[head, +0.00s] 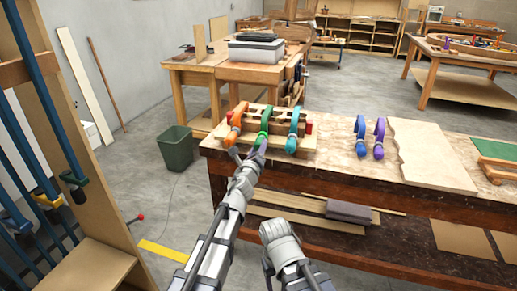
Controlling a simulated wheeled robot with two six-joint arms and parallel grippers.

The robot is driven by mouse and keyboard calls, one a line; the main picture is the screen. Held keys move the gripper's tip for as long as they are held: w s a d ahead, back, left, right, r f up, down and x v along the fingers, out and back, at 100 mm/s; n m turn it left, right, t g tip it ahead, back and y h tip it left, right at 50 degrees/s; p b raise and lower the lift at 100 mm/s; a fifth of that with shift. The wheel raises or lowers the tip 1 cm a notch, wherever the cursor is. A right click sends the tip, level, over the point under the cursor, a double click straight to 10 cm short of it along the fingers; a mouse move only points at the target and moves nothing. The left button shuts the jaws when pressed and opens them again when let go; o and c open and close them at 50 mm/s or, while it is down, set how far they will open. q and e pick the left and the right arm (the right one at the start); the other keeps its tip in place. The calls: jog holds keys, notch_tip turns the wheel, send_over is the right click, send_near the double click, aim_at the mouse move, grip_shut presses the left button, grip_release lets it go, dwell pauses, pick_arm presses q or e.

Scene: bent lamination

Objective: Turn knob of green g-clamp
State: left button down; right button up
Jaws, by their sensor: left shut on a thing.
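The green g-clamp (265,121) is the middle one of three clamps on a wooden lamination form (283,131) at the bench's left end. Its knob end points toward me and is mostly hidden by my left gripper (258,149). My left gripper is shut on that knob, at the bench's front edge. An orange clamp (237,120) stands to the left of the green one and a light-blue clamp (293,131) to the right.
The long workbench (335,172) runs to the right. A blue clamp (360,137) and a purple clamp (379,138) lie beside a pale board (428,155). A green bin (176,148) stands on the floor to the left. A rack with bar clamps (45,70) stands at the far left.

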pick_arm(q)
jog(key=shift+w+m, duration=0.25)
jog(key=shift+m, duration=0.25)
jog(key=c, duration=0.7)
grip_release()
jog(key=o, duration=0.3)
jog(key=shift+d+f, duration=0.1)
jog(key=shift+s, duration=0.1)
jog(key=v, duration=0.7)
jog(key=shift+s, duration=0.4)
jog(key=shift+a, duration=0.2)
